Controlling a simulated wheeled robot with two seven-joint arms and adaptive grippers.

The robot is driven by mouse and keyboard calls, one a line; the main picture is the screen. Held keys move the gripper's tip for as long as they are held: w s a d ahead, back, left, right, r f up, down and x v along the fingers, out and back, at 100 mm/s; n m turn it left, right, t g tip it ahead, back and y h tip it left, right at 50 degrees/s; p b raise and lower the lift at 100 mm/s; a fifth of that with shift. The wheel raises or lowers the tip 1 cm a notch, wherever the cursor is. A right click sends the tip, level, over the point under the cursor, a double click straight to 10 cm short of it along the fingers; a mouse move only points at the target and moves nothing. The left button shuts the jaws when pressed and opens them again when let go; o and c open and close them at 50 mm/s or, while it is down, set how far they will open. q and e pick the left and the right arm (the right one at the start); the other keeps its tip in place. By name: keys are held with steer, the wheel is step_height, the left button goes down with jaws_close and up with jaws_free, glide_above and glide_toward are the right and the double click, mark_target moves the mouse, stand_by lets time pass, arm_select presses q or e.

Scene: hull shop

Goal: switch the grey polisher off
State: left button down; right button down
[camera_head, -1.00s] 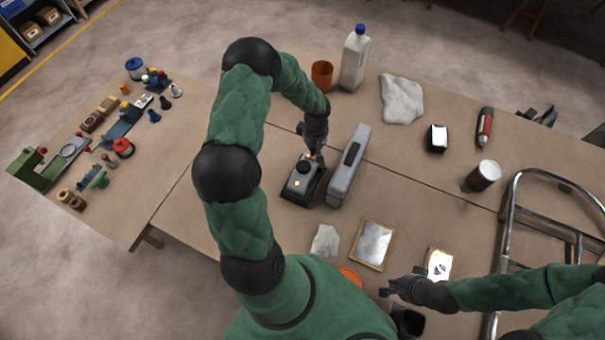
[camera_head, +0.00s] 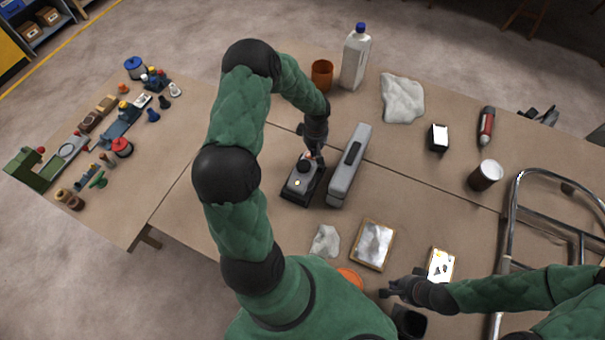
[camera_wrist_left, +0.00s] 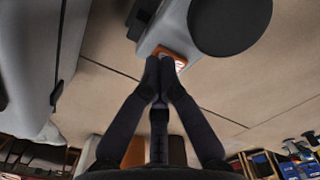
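The grey polisher (camera_head: 300,184), a grey body on a dark base with a black round knob, stands on the bench near the middle. In the left wrist view its grey body (camera_wrist_left: 165,28) and knob (camera_wrist_left: 228,22) fill the top. An orange-framed switch (camera_wrist_left: 178,60) is on its end face. My left gripper (camera_head: 313,154) is at the polisher's far end; in the wrist view its fingertips (camera_wrist_left: 160,65) are together, right at the switch. They partly hide it, so its position and actual contact are unclear. My right gripper (camera_head: 390,288) hovers at the lower right, apart from the polisher.
A long grey tool (camera_head: 349,166) with a black inset lies close on the polisher's right. An orange cup (camera_head: 322,74) and a white bottle (camera_head: 355,60) stand behind. A cloth (camera_head: 402,99) lies at the back. A metal tube frame (camera_head: 508,215) is at the right.

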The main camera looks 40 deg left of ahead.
arm_select(q)
steer(key=shift+f+b, duration=0.65)
arm_select(e)
steer(key=shift+f, duration=0.7)
arm_select(q)
steer(key=shift+r, duration=0.15)
arm_select(e)
steer(key=shift+r, duration=0.1)
